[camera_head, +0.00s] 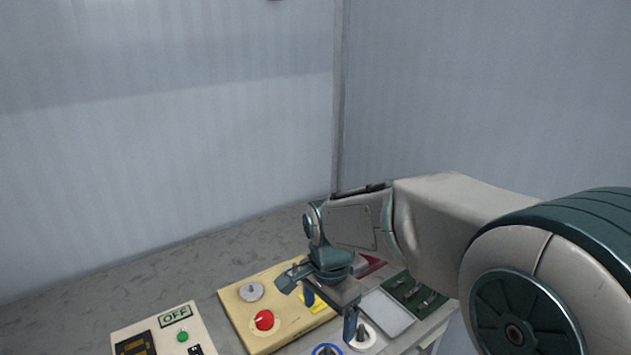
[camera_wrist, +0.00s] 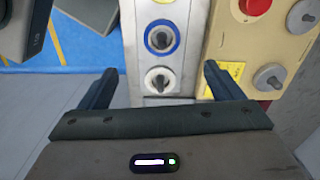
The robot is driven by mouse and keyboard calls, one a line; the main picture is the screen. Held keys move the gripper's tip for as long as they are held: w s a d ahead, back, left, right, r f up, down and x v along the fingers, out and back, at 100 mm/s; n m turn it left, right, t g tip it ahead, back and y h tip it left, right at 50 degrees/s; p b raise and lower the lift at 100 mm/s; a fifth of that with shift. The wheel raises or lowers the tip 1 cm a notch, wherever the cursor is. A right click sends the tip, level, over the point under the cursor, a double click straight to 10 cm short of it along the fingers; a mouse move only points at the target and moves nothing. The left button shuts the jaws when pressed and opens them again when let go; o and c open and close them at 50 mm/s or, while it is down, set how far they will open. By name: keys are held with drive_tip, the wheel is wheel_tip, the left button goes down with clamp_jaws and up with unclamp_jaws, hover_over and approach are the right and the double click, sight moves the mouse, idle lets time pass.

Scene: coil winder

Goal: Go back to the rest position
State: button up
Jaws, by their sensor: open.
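My gripper (camera_head: 331,308) hangs from my outstretched arm above the bench in the head view. In the wrist view my gripper (camera_wrist: 155,88) has its two fingers wide apart, with nothing between them but the panel below. A spindle in a white ring (camera_wrist: 160,78) lies below and between the fingers. A spindle in a blue ring (camera_wrist: 161,38) sits just beyond it. Both stand on a grey metal panel (camera_wrist: 140,15). The fingers appear apart from these parts.
A yellow-beige machine box (camera_head: 240,312) carries a red knob (camera_head: 264,320) and a grey metal disc (camera_head: 251,291). A control box (camera_head: 163,338) with an OFF label stands at the left. A white tray (camera_head: 387,314) and a green holder (camera_head: 415,294) lie to the right. Walls close off the back.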

drive_tip(key=s+d+r+n+t, duration=0.2)
drive_tip(key=s+d+n, duration=0.7)
drive_tip(key=s+d, duration=0.2)
drive_tip(key=shift+d+r+t, duration=0.25)
drive_tip(key=shift+d+t, duration=0.15)
drive_tip(key=shift+d, duration=0.05)
